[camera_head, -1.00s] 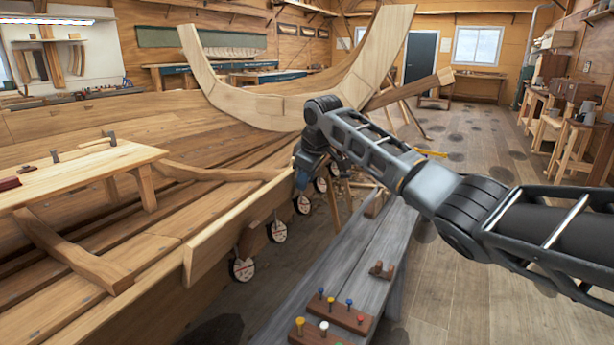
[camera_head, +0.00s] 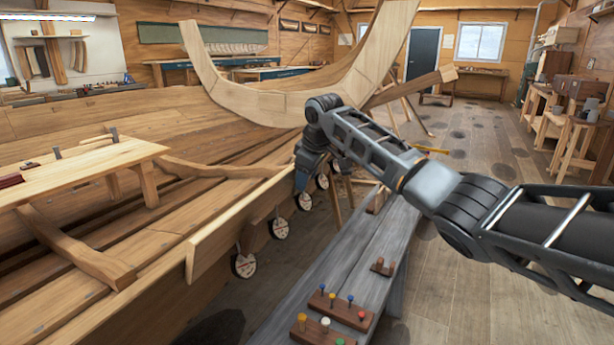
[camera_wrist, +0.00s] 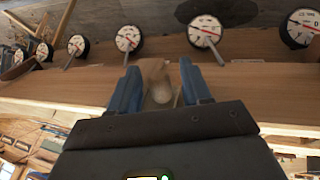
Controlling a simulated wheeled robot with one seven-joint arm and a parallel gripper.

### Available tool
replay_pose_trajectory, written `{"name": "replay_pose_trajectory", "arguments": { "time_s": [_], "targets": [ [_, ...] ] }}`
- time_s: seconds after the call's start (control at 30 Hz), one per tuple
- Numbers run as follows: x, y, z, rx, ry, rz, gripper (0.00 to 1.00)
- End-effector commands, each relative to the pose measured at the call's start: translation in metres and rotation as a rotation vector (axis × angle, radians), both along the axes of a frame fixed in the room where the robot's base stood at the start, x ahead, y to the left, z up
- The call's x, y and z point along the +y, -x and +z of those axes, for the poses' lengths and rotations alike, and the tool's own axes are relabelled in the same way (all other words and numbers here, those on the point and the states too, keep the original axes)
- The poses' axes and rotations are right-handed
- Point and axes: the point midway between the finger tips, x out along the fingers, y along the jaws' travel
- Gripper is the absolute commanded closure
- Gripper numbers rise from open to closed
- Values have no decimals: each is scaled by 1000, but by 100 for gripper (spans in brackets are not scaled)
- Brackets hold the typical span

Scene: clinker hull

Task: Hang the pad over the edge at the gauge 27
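My gripper (camera_head: 303,178) is at the upper edge of the hull plank (camera_head: 236,222), beside the row of gauges. In the wrist view its blue fingers (camera_wrist: 160,88) stand apart with a tan, rounded piece between them, which looks like the pad (camera_wrist: 158,80). It seems gripped on both sides; its lower part is hidden. Several round white-faced gauges hang along the plank, such as a near one (camera_head: 244,265) and another (camera_head: 279,228). In the wrist view, gauges (camera_wrist: 205,31) and (camera_wrist: 128,39) are near the fingers; their numbers are too small to read.
A grey bench (camera_head: 345,265) stands right of the hull, with a peg board (camera_head: 341,309) and a smaller block (camera_head: 383,267) on it. A wooden table (camera_head: 90,168) stands inside the hull at left. The floor (camera_head: 475,250) beyond the bench is largely open.

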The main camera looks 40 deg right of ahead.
Motion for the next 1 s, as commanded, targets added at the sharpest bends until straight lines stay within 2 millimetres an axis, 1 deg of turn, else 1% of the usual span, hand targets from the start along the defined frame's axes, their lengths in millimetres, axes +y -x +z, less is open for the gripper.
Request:
{"name": "replay_pose_trajectory", "arguments": {
  "time_s": [0.03, 0.07, 0.37, 0.47, 0.7, 0.8, 0.9, 1.0],
  "targets": [
    [0, 0, 0, 0, 0, 0, 47],
    [0, 0, 0, 0, 0, 0, 44],
    [0, 1, 3, -1, 1, 0, 44],
    [1, 5, 12, -2, 0, 0, 44],
    [5, 21, 47, -3, 1, 0, 44],
    [6, 26, 59, -3, 1, 0, 44],
    [7, 30, 67, -1, 1, 1, 44],
    [7, 32, 70, 0, 1, 0, 44]
  ]
}}
